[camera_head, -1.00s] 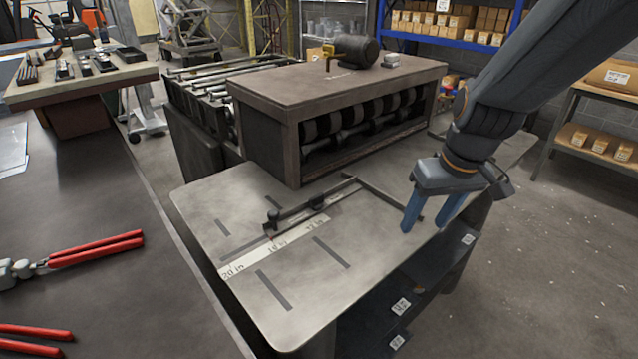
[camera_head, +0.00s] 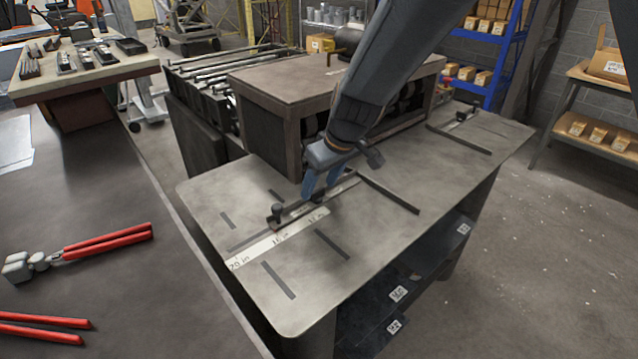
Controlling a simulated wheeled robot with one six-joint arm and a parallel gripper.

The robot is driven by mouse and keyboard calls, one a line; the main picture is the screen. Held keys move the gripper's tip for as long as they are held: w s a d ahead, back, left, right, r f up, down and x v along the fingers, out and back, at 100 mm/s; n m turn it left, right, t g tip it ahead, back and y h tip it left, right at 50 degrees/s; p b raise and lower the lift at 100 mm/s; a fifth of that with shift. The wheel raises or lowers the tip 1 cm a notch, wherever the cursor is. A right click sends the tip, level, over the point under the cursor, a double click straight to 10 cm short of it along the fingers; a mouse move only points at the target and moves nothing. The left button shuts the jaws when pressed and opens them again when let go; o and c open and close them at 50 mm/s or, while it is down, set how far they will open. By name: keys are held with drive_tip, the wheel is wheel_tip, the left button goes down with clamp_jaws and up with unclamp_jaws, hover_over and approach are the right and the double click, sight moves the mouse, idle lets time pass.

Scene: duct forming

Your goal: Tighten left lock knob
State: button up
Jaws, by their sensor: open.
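A dark lock knob (camera_head: 277,212) stands upright at the left end of the gauge bar on the machine's grey table (camera_head: 295,306). A printed inch scale (camera_head: 265,250) lies beside it. My gripper (camera_head: 318,194) is open, with its blue fingers pointing down over the gauge bar, just right of that knob and apart from it. A second small dark fitting on the bar is mostly hidden by the fingers. I cannot tell whether the fingers touch the bar or the fitting. Another dark knob (camera_head: 463,116) stands at the far right of the table.
The boxy roller machine (camera_head: 268,130) stands close behind my gripper. A dark straight bar (camera_head: 388,191) lies across the table on the right. Red-handled tools (camera_head: 108,242) lie on the dark bench at left. The table's front part is clear.

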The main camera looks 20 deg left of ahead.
drive_tip(key=shift+w+a+f, duration=0.1)
drive_tip(key=shift+a+f, duration=0.05)
drive_tip(key=shift+f, duration=0.35)
drive_tip(key=c, duration=1.1)
drive_tip(key=shift+o, duration=0.2)
drive_tip(key=shift+r+p, duration=0.1)
drive_tip(key=shift+p, duration=0.45)
drive_tip(key=m+p, duration=0.1)
drive_tip(key=p, duration=0.2)
drive_tip(key=shift+m+t, duration=0.3)
drive_tip(key=shift+m, duration=0.1)
drive_tip(key=shift+h+p, duration=0.3)
drive_tip(key=shift+p, duration=0.2)
drive_tip(key=shift+m+p, duration=0.7)
drive_tip(key=shift+p, duration=0.3)
